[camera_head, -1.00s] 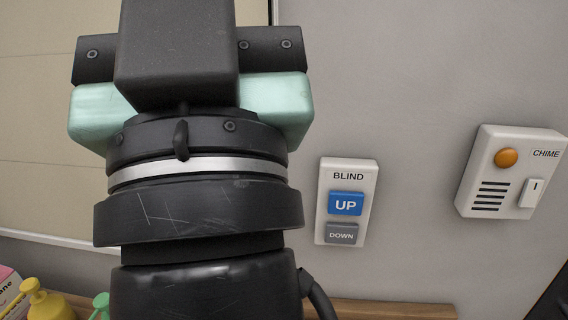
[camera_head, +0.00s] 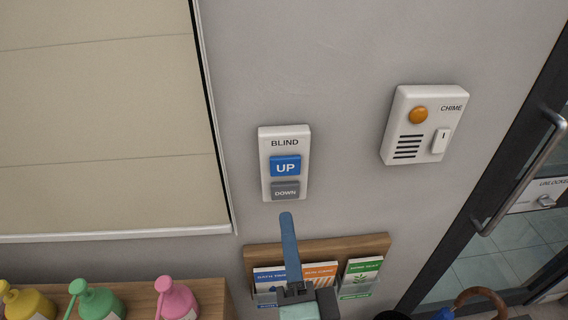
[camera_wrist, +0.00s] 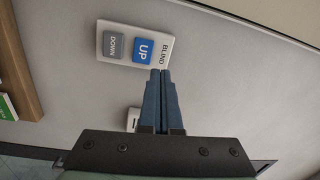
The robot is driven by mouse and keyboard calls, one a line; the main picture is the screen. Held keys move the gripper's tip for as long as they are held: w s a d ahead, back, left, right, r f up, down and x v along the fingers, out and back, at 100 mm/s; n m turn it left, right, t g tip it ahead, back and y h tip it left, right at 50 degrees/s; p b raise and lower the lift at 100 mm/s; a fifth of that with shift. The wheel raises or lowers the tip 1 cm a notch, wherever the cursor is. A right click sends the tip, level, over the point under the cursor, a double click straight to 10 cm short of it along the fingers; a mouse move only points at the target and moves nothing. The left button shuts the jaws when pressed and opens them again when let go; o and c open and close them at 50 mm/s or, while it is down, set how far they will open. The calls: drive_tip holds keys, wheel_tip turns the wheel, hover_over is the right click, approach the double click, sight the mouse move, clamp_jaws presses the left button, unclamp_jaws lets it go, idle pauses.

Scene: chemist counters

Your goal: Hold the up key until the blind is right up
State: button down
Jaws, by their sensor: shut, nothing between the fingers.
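The blind control (camera_head: 268,180) is a white wall plate marked BLIND. Its blue UP key (camera_head: 285,166) sits above a grey DOWN key (camera_head: 285,190). The wrist view shows the UP key (camera_wrist: 143,50) and the DOWN key (camera_wrist: 114,45) turned sideways. My gripper (camera_head: 287,218) is shut and empty, its blue fingers pointing up just below the plate in the head view. In the wrist view its fingertips (camera_wrist: 160,72) overlap the plate's edge near the UP key; I cannot tell any contact. The beige blind (camera_head: 105,120) hangs at left, its bottom bar (camera_head: 110,235) low.
A white CHIME box (camera_head: 402,135) with an orange button is on the wall to the right. A wooden leaflet rack (camera_head: 330,249) is below the control. Pump bottles (camera_head: 97,300) stand at lower left. A dark-framed door with a handle (camera_head: 520,175) is at far right.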

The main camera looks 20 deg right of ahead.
drive_tip(key=s+f+m, duration=0.1)
drive_tip(key=f, duration=0.1)
drive_tip(key=shift+s+d+f+m+g, duration=0.35)
drive_tip(key=shift+m+g, duration=0.05)
drive_tip(key=p, duration=0.5)
approach(285, 169)
drive_tip(key=x, duration=0.5)
drive_tip(key=shift+w+r, duration=0.15)
drive_tip(key=shift+r, duration=0.05)
drive_tip(key=shift+x, duration=0.8)
drive_tip(key=shift+f, duration=0.15)
